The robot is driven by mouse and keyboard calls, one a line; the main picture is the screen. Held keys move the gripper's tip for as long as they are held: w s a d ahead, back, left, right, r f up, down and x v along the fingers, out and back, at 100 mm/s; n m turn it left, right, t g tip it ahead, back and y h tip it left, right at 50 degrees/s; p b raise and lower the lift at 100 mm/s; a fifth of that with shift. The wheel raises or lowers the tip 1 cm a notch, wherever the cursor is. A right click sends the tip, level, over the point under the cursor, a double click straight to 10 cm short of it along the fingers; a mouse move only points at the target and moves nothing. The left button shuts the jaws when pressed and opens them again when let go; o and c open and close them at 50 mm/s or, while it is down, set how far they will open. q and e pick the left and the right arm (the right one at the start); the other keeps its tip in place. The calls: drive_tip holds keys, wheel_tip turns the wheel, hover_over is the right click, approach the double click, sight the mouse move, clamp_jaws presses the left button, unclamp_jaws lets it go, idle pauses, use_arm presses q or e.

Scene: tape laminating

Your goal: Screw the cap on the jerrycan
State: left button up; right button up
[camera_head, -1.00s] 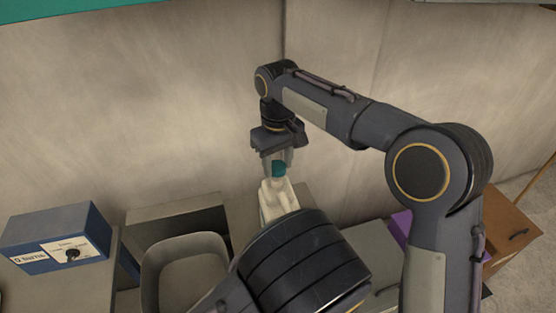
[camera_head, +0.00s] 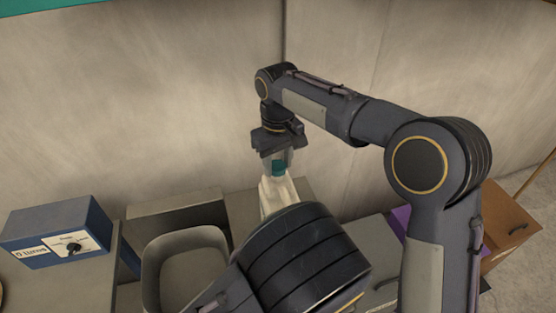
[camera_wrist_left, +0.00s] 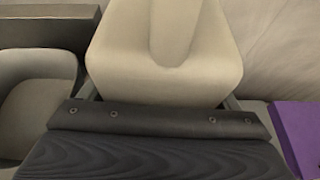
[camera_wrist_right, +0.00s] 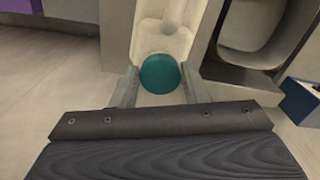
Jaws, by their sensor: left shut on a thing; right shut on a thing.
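The pale, off-white jerrycan (camera_head: 277,197) stands beyond my left arm in the head view, which hides its lower part. It fills the upper middle of the left wrist view (camera_wrist_left: 150,70), with the fingers of my left gripper (camera_wrist_left: 158,98) at its two sides, shut on it. The round teal cap (camera_head: 279,167) is at the top of the jerrycan; I cannot tell how tightly it sits. My right gripper (camera_head: 277,158) points down from above and is shut on the cap. The right wrist view shows the cap (camera_wrist_right: 160,73) between the fingertips.
A grey bin (camera_head: 186,240) stands left of the jerrycan. A purple item (camera_head: 401,217) and a wooden drawer cabinet (camera_head: 510,238) are at right. The wall is behind.

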drive_tip(key=shift+f, duration=0.55)
